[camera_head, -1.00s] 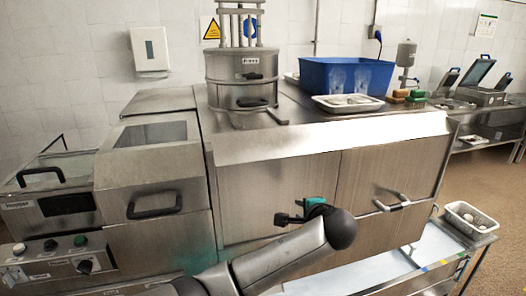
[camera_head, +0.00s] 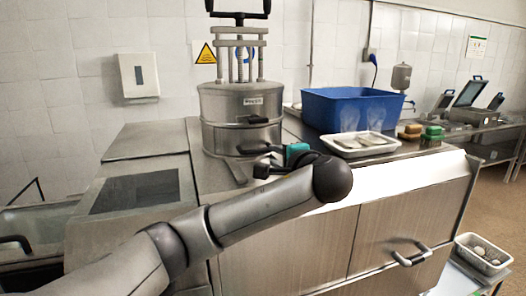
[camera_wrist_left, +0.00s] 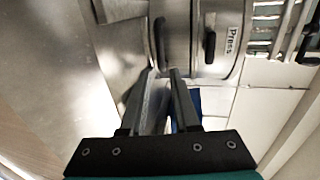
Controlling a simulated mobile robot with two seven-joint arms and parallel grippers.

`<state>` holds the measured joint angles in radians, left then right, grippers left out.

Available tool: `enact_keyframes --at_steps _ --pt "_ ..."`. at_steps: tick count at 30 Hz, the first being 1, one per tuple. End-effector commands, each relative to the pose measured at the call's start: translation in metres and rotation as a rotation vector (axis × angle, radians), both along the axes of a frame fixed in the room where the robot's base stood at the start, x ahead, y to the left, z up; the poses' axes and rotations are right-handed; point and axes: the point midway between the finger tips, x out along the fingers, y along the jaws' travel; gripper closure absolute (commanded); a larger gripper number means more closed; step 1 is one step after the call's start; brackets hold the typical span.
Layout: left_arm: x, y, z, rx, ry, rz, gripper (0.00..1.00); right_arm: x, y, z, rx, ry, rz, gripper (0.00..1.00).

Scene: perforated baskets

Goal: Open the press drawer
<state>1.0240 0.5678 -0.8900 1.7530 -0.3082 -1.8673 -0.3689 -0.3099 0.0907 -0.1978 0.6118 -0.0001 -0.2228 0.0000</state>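The press (camera_head: 240,103) is a round steel drum on the counter, with rods and a black top handle. Its label also shows in the wrist view (camera_wrist_left: 231,38). It has an upper black handle (camera_head: 257,119) and a lower black handle (camera_head: 252,147), which also shows in the wrist view (camera_wrist_left: 160,42). The drawer front looks closed. My left gripper (camera_head: 264,161) is just in front of the lower handle. In the wrist view its fingers (camera_wrist_left: 162,73) are apart and empty, with the lower handle ahead between their tips. My right gripper is not in view.
A white tray (camera_head: 360,150) and a blue bin (camera_head: 352,92) stand right of the press. Sponges (camera_head: 432,132) lie beyond the tray. A steel unit with a dark panel (camera_head: 135,192) is at the left. The wall is close behind.

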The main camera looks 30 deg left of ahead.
Motion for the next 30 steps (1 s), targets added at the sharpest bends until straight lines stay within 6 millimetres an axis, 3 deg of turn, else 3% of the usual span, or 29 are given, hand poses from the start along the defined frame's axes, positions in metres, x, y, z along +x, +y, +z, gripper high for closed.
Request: enact_keyframes --at_steps 3,12,19,30 --pt "0.016 0.021 -0.003 0.001 0.002 0.005 0.70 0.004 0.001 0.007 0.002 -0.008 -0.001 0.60" --pt "0.047 0.056 -0.014 0.000 0.000 0.002 0.70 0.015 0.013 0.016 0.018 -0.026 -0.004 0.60" --pt "0.059 0.069 -0.018 -0.001 0.000 0.000 0.70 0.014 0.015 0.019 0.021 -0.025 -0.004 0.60" --pt "0.062 0.072 -0.020 -0.001 -0.001 -0.002 0.70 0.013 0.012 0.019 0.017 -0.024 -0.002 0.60"
